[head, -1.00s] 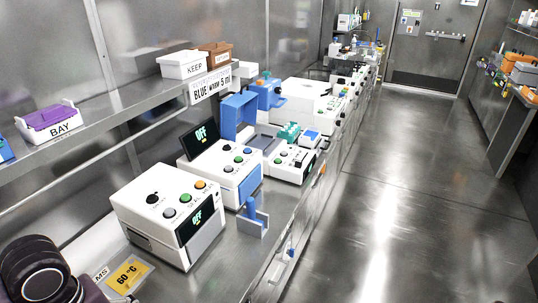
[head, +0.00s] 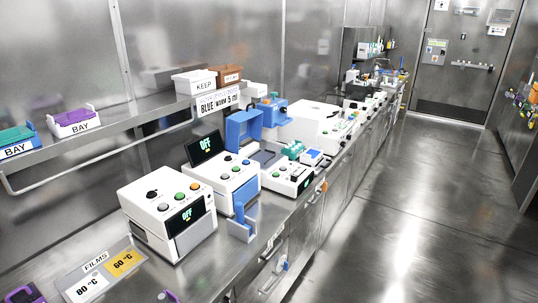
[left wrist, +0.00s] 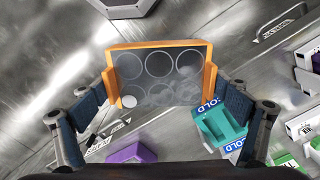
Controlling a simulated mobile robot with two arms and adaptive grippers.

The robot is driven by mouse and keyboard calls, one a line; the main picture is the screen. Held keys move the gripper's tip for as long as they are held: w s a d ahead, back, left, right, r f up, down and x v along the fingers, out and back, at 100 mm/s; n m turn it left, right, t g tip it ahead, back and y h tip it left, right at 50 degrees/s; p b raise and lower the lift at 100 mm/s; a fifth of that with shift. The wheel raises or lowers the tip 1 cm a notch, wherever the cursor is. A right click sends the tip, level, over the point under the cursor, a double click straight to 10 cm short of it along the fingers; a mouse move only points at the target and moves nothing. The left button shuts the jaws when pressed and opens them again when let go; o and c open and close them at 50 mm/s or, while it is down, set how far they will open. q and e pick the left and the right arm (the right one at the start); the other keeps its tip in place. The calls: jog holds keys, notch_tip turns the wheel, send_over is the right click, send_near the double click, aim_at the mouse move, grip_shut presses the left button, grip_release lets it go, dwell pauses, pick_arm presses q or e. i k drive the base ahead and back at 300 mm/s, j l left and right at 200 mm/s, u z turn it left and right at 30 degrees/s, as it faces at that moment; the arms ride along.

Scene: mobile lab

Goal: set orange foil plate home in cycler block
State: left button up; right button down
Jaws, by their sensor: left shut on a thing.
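The orange foil plate (left wrist: 160,50) shows in the left wrist view as an orange frame around a clear sheet with round wells. My left gripper (left wrist: 160,85) is shut on it, with one finger at each short side. The plate hangs over a blurred steel surface. In the head view a blue raised lid (head: 243,128) stands open behind a white device (head: 226,180) with a dark OFF screen. I cannot tell for certain which device is the cycler block. The plate and both grippers are out of the head view.
A blue bracket (head: 241,225) stands at the bench edge. The wrist view shows a teal rack (left wrist: 220,126) and a purple piece (left wrist: 131,153). The floor (head: 410,220) is clear.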

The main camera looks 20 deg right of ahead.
aim_at(262, 157)
jog(key=i+l, duration=0.15)
jog(key=l, duration=0.2)
jog(key=i+l, duration=0.15)
jog(key=l, duration=0.2)
jog(key=i+l+u, duration=0.1)
jog(key=l, duration=0.25)
jog(key=i+l, duration=0.2)
jog(key=l, duration=0.15)
jog(key=i+l, duration=0.15)
jog(key=l, duration=0.2)
jog(key=i+l+u, duration=0.1)
jog(key=l, duration=0.3)
jog(key=i+l, duration=0.25)
jog(key=l, duration=0.15)
jog(key=i+l+u, duration=0.1)
jog(key=i+l, duration=0.35)
jog(key=l, duration=0.3)
jog(key=i+l, duration=0.2)
jog(key=l, duration=0.2)
jog(key=i+u, duration=0.05)
